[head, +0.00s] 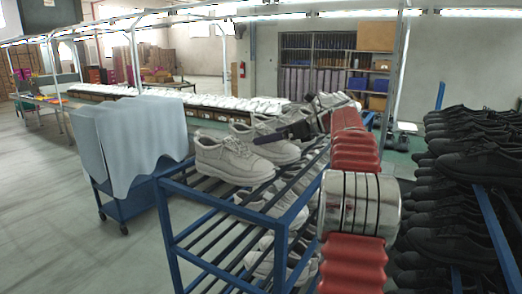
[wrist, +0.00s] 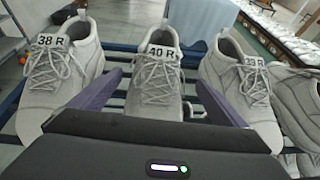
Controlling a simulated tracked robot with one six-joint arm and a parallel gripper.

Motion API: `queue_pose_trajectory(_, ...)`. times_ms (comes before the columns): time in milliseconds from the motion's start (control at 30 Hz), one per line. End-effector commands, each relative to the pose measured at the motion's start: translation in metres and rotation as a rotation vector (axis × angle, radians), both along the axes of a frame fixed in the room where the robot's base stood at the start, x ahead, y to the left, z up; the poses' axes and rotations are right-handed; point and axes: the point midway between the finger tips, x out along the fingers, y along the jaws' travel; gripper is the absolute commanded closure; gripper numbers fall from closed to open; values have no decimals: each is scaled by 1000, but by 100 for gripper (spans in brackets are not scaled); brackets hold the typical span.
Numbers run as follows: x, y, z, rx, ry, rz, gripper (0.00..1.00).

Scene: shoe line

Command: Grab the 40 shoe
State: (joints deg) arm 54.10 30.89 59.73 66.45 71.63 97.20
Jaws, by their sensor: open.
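The shoe labelled 40 R (wrist: 156,82) is a light grey lace-up shoe, in the middle of the wrist view, toe toward me. My gripper (wrist: 158,82) is open, with one purple finger on each side of this shoe. I cannot tell whether the fingers touch it. The lower toe of the 40 R shoe is hidden behind the gripper body. In the head view the labels cannot be read, and my arm partly covers the shoes.
The shoes stand on a blue metal rack (head: 222,200) with more shoes on lower levels. A blue cart with a grey cloth (head: 145,140) stands left of it. Black shoes (head: 470,160) fill a rack at right. Open floor (head: 50,220) lies at left.

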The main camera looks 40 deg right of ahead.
Motion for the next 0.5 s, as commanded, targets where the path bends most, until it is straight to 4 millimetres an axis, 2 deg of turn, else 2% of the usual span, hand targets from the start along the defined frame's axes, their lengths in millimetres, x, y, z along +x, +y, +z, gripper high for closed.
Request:
queue_pose_trajectory(167,6,3,-2,0,0,3,5)
queue_pose_trajectory(500,42,16,-16,0,0,2,5)
